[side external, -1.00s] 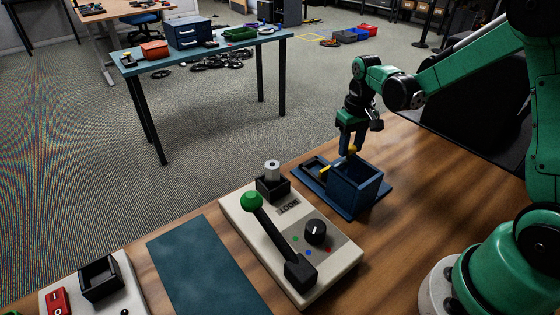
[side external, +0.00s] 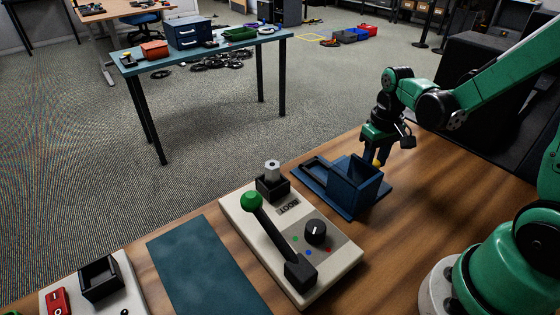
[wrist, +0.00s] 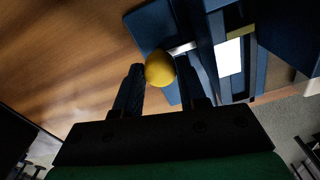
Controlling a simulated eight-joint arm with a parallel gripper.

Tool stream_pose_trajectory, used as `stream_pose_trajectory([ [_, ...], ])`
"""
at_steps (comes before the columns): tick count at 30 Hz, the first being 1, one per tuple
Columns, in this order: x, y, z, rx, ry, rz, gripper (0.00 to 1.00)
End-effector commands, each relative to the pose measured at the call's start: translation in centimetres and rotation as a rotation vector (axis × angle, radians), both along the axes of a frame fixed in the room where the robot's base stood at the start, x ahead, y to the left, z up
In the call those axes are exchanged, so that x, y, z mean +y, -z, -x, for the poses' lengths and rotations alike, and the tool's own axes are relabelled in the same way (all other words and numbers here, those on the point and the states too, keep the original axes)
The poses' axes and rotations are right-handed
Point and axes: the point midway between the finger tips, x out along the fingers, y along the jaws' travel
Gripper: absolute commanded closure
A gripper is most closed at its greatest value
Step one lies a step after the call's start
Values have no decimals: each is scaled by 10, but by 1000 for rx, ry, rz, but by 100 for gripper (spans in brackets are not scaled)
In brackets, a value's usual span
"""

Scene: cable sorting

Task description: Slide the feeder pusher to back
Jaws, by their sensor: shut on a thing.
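The blue feeder (side external: 322,196) stands on the wooden table, with a low tray on its left and a taller open box on its right. The pusher's yellow knob (side external: 378,163) is at the box's far right side. My gripper (side external: 378,156) is shut on this knob. In the wrist view the round knob (wrist: 160,69) sits between the two dark fingers, with a short metal rod (wrist: 184,47) running from it to the feeder. A white piece (wrist: 229,57) and a yellow strip (wrist: 240,34) show in the feeder. The rest of the pusher is hidden.
A pale panel (side external: 236,214) with a green-knobbed lever (side external: 252,202) and a black dial stands left of the feeder. A teal mat (side external: 205,270) and another pale panel lie further left. Bare wood is free right of the feeder.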

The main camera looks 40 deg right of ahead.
Motion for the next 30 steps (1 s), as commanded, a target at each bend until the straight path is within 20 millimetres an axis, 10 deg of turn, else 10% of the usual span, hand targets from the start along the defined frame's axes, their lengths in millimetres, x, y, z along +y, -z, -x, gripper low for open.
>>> stream_pose_trajectory([
  [14, -1, 0, 30, 7, 3, 5, 100],
  [15, -1, 0, 30, 7, 3, 5, 62],
  [18, -1, 0, 29, 6, 3, 5, 33],
  [30, 0, 0, 20, 0, -1, 2, 33],
])
